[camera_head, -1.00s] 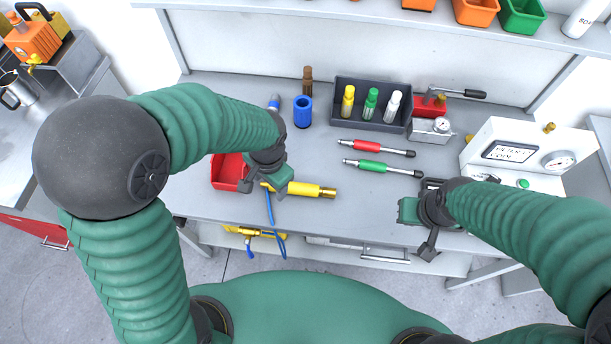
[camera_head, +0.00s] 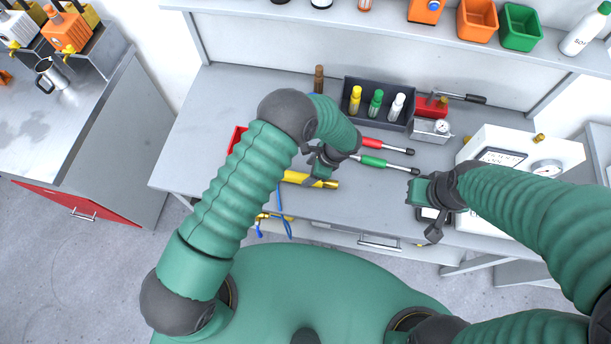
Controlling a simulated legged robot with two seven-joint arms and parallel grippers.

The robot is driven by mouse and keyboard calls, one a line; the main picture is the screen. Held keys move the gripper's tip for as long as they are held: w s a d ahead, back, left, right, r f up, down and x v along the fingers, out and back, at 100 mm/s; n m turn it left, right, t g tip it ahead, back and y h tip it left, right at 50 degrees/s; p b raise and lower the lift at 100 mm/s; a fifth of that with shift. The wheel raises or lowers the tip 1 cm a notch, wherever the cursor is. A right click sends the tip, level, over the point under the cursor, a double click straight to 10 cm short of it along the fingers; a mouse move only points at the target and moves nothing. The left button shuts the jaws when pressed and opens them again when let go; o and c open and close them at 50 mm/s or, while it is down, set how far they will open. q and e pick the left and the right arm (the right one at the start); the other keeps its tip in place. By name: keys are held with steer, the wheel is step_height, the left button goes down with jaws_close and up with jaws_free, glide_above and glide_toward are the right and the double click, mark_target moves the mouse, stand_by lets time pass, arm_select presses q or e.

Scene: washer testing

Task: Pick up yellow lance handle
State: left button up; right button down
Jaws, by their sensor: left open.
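The yellow lance handle (camera_head: 297,177) lies on the grey workbench near its front edge, with a brass end at its right. A blue hose hangs below the bench edge near it. My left gripper (camera_head: 318,166) is open over the handle and hides part of it; I cannot tell whether it touches the handle. My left arm covers the bench to the left of the handle. My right gripper (camera_head: 424,205) is at the front right of the bench, away from the handle; its jaws are too unclear to read.
Red (camera_head: 385,145) and green (camera_head: 374,161) tools lie just behind and right of the handle. A dark tray (camera_head: 368,119) with yellow, green and white bottles stands farther back. A white tester box with a gauge (camera_head: 546,168) stands at the right. A red bin (camera_head: 237,138) is partly behind my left arm.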

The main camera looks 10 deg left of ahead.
mark_target(302, 176)
arm_select(q)
steer(key=shift+s+a+f+p, duration=0.15)
steer(key=shift+a+f+p, duration=0.2)
steer(key=shift+f+p, duration=0.15)
steer(key=shift+s+a+f+p, duration=0.15)
steer(key=shift+a+f+p, duration=0.2)
steer(key=shift+f+p, duration=0.15)
steer(key=x, duration=0.3)
steer(key=shift+a+r, duration=0.15)
steer(key=shift+a, duration=0.15)
steer(key=shift+w+a, duration=0.1)
steer(key=shift+a, duration=0.15)
steer(key=shift+d, duration=0.7)
steer(key=c, duration=1.1)
jaws_close()
steer(key=shift+a, duration=0.4)
arm_select(e)
steer(key=shift+s+a+r, duration=0.1)
steer(key=shift+a+r, duration=0.25)
steer(key=shift+r, duration=0.35)
steer(key=shift+a+r, duration=0.3)
steer(key=shift+r, duration=0.35)
arm_select(q)
steer(key=shift+d, duration=0.15)
arm_select(e)
steer(key=shift+d, duration=0.15)
